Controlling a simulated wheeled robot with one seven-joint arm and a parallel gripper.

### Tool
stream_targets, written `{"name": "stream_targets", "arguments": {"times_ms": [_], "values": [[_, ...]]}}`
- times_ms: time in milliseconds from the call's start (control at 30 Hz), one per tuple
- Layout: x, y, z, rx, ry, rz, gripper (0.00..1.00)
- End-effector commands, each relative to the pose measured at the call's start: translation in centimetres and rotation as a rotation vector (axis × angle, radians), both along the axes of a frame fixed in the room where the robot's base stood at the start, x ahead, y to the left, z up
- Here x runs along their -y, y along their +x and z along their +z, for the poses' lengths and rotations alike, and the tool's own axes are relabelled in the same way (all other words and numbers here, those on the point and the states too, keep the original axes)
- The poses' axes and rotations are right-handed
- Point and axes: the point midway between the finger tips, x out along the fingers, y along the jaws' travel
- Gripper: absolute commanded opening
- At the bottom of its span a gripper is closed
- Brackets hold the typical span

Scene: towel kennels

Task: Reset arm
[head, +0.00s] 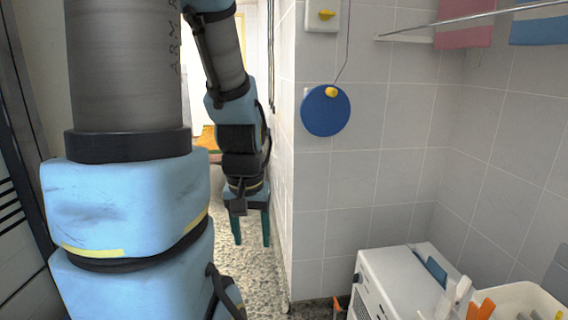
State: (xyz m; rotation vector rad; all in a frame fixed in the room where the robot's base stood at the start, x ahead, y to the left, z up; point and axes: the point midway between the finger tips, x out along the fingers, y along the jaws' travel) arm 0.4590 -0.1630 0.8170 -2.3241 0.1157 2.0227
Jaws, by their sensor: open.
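My arm fills the left part of the head view, with thick grey and light blue links close to the camera. My gripper (251,230) hangs at the arm's end, left of the tiled wall's corner. It points down over the speckled floor. Its two teal fingers are apart, and nothing shows between them.
A tiled wall (385,150) stands right of my gripper, with a blue disc (325,111) hanging on it. A white appliance (400,275) and a bin (520,300) of handled tools stand at lower right. Pink (465,35) and blue (540,30) towels hang above. Speckled floor (265,285) is clear below my gripper.

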Motion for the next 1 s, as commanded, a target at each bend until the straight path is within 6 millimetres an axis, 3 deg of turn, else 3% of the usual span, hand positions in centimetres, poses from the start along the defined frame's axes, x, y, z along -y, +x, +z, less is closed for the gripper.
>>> {"name": "stream_targets", "arguments": {"times_ms": [33,300,400,567,1000], "values": [[0.0,0.0,2.2,0.0,0.0,-0.001,0.6],[0.0,0.1,9.3,0.0,0.002,-0.004,0.6],[0.0,0.1,11.0,0.0,0.002,-0.004,0.6],[0.0,0.1,12.1,0.0,0.002,-0.005,0.6],[0.0,0.1,12.0,0.001,0.002,-0.005,0.6]]}}
